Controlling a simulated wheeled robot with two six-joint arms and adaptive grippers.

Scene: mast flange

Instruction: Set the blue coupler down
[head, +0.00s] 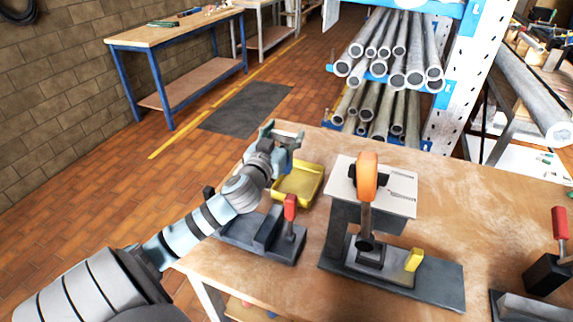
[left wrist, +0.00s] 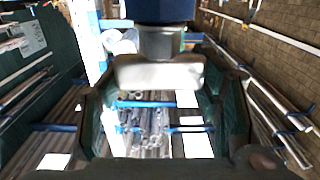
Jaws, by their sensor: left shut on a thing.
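My left gripper (head: 284,140) is above the back left of the workbench, over the far side of a yellow tray (head: 300,184). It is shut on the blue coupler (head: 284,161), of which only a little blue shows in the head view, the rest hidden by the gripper. In the left wrist view the coupler's dark blue body (left wrist: 163,10) is at the top, with a grey metal neck and a pale block-like end between the fingers. The coupler is off the bench. My right gripper is not in view.
A dark fixture with a red-handled clamp (head: 290,208) stands just in front of the tray. An orange-topped upright lever (head: 367,178) stands on a stand to the right, by a white sheet (head: 395,190). A pipe rack (head: 445,75) is behind the bench.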

